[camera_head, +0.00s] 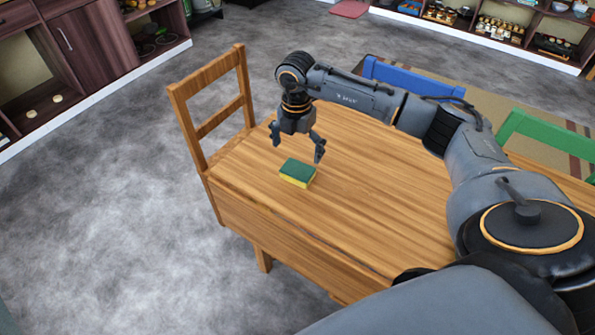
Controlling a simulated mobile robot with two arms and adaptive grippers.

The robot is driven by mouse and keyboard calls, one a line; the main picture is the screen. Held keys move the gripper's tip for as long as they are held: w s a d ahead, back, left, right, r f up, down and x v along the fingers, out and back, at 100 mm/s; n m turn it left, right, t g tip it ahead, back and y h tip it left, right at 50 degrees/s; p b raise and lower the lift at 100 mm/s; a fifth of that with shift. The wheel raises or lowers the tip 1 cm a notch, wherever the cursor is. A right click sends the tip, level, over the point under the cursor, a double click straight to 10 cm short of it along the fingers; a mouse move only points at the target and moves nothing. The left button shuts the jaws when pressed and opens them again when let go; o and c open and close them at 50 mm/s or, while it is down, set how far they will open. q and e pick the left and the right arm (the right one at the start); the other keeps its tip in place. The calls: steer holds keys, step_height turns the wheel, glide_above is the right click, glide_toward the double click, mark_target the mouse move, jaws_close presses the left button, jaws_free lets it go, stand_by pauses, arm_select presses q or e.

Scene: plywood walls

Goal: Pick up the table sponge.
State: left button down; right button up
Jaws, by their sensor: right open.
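The table sponge (297,172), green on top and yellow below, lies flat on the wooden table (370,215) near its left front edge. My right gripper (298,151) hangs above the table with its fingers pointing down. It is open and empty. Its fingers are spread just behind and above the sponge, apart from it as far as I can tell. My right arm reaches in from the right side over the table. My left gripper is not in view.
A wooden chair (196,131) stands at the table's left end. A blue chair (410,79) and a green chair (548,132) stand along the far side. Shelves (100,45) line the back left. Grey floor is free at left. The tabletop around the sponge is clear.

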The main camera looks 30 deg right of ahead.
mark_target(298, 169)
steer(key=shift+f, duration=0.85)
steer(key=f, duration=0.2)
steer(key=f+p, duration=0.1)
steer(key=f, duration=0.1)
steer(key=shift+s+a, duration=0.1)
steer(key=shift+s, duration=0.3)
steer(key=shift+w+f, duration=0.1)
steer(key=shift+f, duration=0.55)
steer(key=c, duration=0.9)
